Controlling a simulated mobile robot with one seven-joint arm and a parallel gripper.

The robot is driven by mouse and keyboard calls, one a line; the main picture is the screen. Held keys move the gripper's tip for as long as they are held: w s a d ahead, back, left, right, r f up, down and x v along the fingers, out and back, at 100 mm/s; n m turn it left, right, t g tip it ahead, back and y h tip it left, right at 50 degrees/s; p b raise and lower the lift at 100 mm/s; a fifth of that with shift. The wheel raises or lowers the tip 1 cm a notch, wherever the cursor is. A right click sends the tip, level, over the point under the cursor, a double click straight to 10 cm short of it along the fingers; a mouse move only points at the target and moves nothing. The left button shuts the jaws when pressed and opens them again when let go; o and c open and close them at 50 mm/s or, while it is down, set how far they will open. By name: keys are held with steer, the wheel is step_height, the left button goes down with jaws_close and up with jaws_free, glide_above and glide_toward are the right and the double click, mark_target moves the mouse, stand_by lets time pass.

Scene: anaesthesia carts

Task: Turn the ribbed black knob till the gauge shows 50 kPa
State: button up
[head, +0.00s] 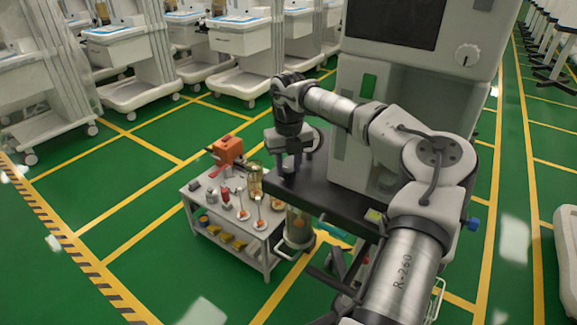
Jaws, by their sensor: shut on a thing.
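My gripper (291,170) points down at the left end of the dark shelf of the anaesthesia machine (345,195). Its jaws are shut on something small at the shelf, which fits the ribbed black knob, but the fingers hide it. A round rim, perhaps the gauge (317,141), shows just right of my wrist, partly covered by the arm. Its needle and its reading cannot be made out.
A white trolley (188,198) with bottles, small dishes and an orange box (228,150) stands close on the left. A clear canister (299,228) hangs below the shelf. A pale dial (467,55) is on the machine's upper front. Green floor is open farther left.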

mark_target(288, 168)
steer(key=m, duration=0.4)
steer(key=shift+m+b, duration=0.3)
steer(key=shift+b, duration=0.1)
steer(key=shift+m+b, duration=0.4)
steer(key=shift+m, duration=1.9)
steer(key=o, duration=1)
steer(key=shift+c, duration=0.2)
step_height(288, 168, up, 14)
steer(key=shift+b, duration=0.4)
steer(key=shift+a, duration=0.1)
